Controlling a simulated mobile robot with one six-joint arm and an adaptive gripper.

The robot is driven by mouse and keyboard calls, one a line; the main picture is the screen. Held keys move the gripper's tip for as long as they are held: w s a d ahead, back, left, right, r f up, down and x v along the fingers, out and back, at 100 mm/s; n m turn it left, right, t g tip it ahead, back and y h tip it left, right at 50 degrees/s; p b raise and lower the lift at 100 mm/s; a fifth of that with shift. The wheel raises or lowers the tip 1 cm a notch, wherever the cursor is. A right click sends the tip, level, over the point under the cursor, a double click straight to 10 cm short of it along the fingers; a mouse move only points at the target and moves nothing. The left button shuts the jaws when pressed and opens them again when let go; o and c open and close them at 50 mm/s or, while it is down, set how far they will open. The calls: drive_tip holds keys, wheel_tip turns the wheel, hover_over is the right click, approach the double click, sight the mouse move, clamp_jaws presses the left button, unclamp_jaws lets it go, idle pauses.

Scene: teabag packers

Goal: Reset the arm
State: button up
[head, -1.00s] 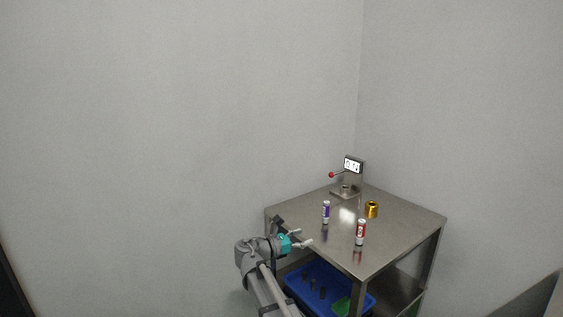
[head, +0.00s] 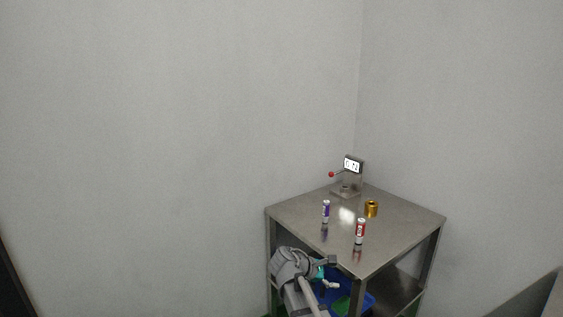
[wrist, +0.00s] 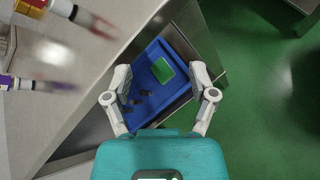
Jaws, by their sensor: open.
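My gripper (wrist: 160,98) is open and empty in the wrist view, its two fingers spread apart. Beyond the fingers is a blue bin (wrist: 178,106) holding several small dark pieces and a green item (wrist: 163,70). In the head view my gripper (head: 331,285) is beside the front left edge of the metal table (head: 300,215), below the level of its top. It partly covers the blue bin (head: 368,300) on the lower shelf.
Green floor (wrist: 265,100) is open at the right in the wrist view.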

drive_tip(key=s+d+f+m+g+y, duration=0.1)
drive_tip(key=s+f+m+g+y, duration=0.1)
drive_tip(key=s+f+m+y, duration=0.35)
drive_tip(key=s+f+m+g+y, duration=0.25)
drive_tip(key=s+m+y, duration=0.35)
drive_tip(key=s+m, duration=0.45)
wheel_tip(320, 180, up, 22)
drive_tip(key=p, duration=2.3)
drive_tip(key=shift+s+d+r, duration=0.2)
drive_tip(key=shift+s+r, duration=0.05)
drive_tip(key=shift+t+h, duration=0.25)
